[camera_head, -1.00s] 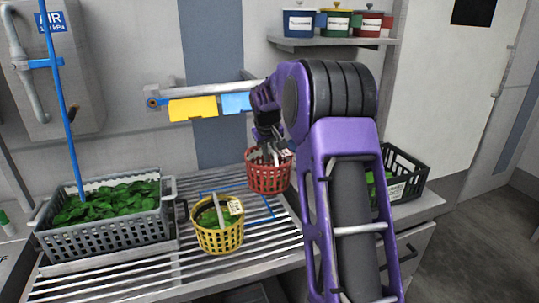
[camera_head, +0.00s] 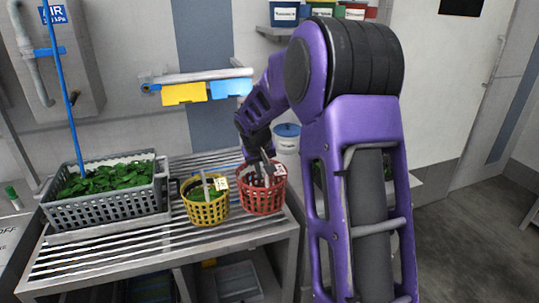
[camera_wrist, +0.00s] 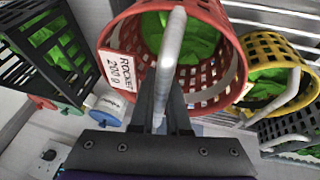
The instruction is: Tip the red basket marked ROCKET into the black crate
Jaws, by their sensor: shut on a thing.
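The red basket (camera_head: 262,198) holds leafy greens and has a tag reading ROCKET 200 g in the wrist view (camera_wrist: 226,100). My gripper (camera_head: 262,160) is shut on its pale handle (camera_wrist: 172,55), and the basket hangs roughly upright below the fingers (camera_wrist: 163,105). In the head view it shows over the right end of the slatted rack; I cannot tell if its base touches. The black crate (camera_wrist: 22,72) shows at the upper left of the wrist view with greens inside, apart from the basket. In the head view my arm hides most of it.
A yellow basket (camera_head: 207,212) with greens stands just left of the red one. A grey crate (camera_head: 105,212) of greens is at the far left of the rack (camera_head: 130,262). A white tub with a blue lid (camera_head: 287,140) stands behind the red basket.

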